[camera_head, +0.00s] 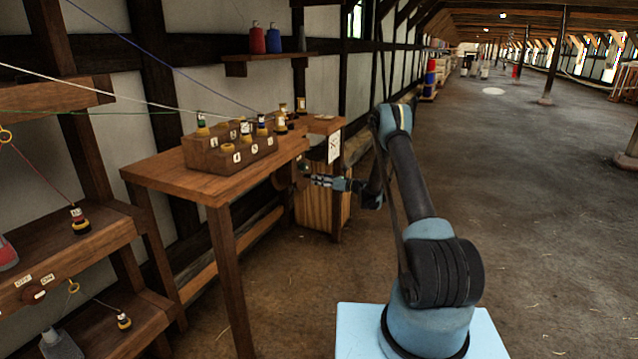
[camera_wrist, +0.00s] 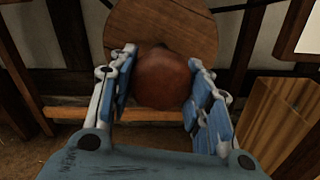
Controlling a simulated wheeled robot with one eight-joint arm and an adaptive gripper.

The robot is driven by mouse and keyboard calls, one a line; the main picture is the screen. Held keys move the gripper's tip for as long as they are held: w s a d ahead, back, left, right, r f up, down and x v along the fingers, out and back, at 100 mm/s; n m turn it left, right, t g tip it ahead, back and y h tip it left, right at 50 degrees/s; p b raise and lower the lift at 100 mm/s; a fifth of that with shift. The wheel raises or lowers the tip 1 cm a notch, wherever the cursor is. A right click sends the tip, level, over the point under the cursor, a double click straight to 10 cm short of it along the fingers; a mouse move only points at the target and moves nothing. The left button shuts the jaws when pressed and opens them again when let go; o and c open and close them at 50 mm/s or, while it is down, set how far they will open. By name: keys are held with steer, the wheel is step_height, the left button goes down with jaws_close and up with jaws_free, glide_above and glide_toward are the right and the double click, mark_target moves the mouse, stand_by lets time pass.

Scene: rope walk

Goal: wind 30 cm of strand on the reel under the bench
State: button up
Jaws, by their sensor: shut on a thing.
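The wooden bench (camera_head: 160,172) stands at the middle left. The reel shows as a round wooden disc (camera_wrist: 178,22) in the wrist view; in the head view its brown edge (camera_head: 281,179) shows under the bench's right end. A reddish-brown rounded knob (camera_wrist: 163,82) stands out in front of the disc. My gripper (camera_wrist: 162,60) is shut on this knob, with one blue finger on each side. In the head view my gripper (camera_head: 312,180) reaches in from the right beneath the bench top. I cannot make out any strand on the reel.
A numbered wooden block (camera_head: 225,155) with several bobbins stands on the bench. White, blue and green strands run to it from the upper left. A slatted wooden bin (camera_head: 318,210) stands close beside the reel. Shelves (camera_head: 80,245) fill the left.

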steer(key=shift+w+d+m, duration=0.15)
steer(key=shift+m, duration=1.05)
steer(key=shift+m, duration=0.3)
steer(key=o, duration=1)
steer(key=shift+c, duration=0.2)
steer(key=shift+o, duration=0.6)
steer(key=v, duration=1.2)
